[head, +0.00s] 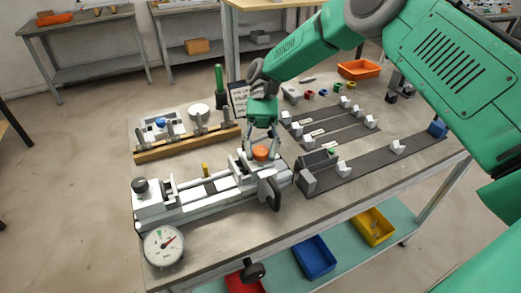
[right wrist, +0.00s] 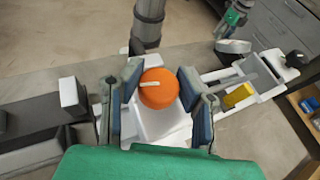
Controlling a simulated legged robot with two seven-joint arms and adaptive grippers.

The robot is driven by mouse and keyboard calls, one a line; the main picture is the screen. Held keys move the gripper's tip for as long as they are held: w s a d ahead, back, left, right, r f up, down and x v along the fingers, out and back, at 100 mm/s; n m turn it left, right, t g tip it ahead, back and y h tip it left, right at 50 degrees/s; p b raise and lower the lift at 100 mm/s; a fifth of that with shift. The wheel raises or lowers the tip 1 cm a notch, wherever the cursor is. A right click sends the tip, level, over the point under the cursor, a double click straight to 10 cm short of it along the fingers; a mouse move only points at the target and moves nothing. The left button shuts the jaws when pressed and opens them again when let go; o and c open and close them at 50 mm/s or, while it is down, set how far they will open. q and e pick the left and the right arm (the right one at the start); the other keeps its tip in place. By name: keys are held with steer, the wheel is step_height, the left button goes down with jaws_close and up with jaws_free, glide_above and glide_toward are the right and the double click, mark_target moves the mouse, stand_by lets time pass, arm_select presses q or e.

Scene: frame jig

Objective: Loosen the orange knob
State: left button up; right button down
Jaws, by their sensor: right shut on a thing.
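The orange knob (head: 261,152) sits on a white clamp block of the frame jig, at the jig's right end. In the right wrist view the knob (right wrist: 158,90) is round, with a pale bar mark across its top. My right gripper (head: 262,146) comes down from above with its fingers on both sides of the knob. In the right wrist view its blue-grey finger pads (right wrist: 158,100) flank the knob, and it is shut on it. A small green and grey part, which looks like my left gripper (right wrist: 232,22), shows at the top right there; its fingers are unclear.
A black handle (head: 272,192) stands close to the knob. A dial gauge (head: 163,246) is at the table's front left corner. Dark rails with white blocks (head: 398,147) lie to the right. A wooden rack (head: 187,145) and a green post (head: 219,80) stand behind the jig.

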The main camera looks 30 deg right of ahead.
mark_target(260, 148)
steer(key=shift+w+r, duration=0.1)
steer(key=shift+w, duration=0.05)
steer(key=c, duration=1.3)
jaws_free()
steer(key=shift+o, duration=0.9)
steer(key=shift+w, duration=0.1)
steer(key=shift+d, duration=0.15)
steer(key=shift+r, duration=0.1)
step_height(260, 148, up, 9)
steer(key=shift+w+f, duration=0.1)
steer(key=shift+r, duration=0.25)
